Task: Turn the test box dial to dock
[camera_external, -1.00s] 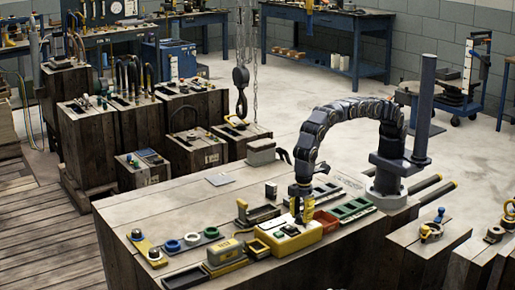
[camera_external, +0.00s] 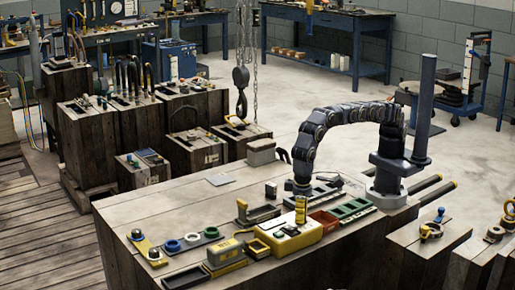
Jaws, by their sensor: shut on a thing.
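The test box (camera_external: 300,241) is a yellow case with a pale top and dark markings, near the front edge of the wooden bench (camera_external: 150,212). My gripper (camera_external: 300,221) points down onto its top, with a yellow part facing the camera. It is shut on the dial, which it covers. The dial's pointer and the dock mark cannot be made out.
A red tray (camera_external: 323,222) and green-lined trays (camera_external: 352,209) lie right of the box. A yellow-and-grey block (camera_external: 225,252) and a handled tool (camera_external: 258,213) are to its left. The back left of the bench is mostly clear.

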